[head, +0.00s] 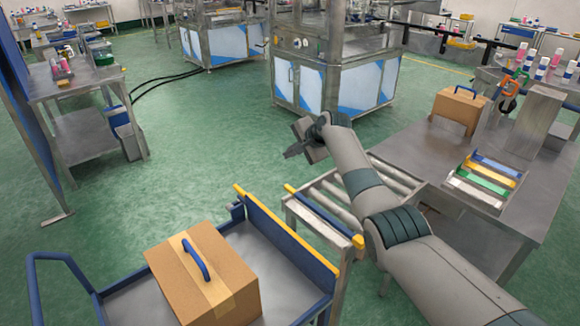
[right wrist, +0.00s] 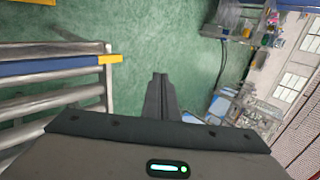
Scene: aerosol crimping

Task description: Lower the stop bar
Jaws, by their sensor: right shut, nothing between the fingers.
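A blue bar with yellow ends (head: 322,214), which looks like the stop bar, lies across the cart-side end of the roller conveyor. It also shows at the upper left of the right wrist view (right wrist: 62,67), above the rollers. My right gripper (head: 288,154) is beyond the conveyor's far side, over the green floor, apart from the bar. Its fingers are together and empty in the right wrist view (right wrist: 159,78). My right forearm passes over the conveyor and hides part of its rollers. My left gripper is not in view.
A cart (head: 110,300) with a blue, yellow-topped side panel (head: 285,245) stands beside the conveyor (head: 390,180) and carries a cardboard box (head: 205,275). A steel table (head: 545,190) at right holds another box (head: 459,110) and a coloured rack (head: 485,175). Open floor lies beyond.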

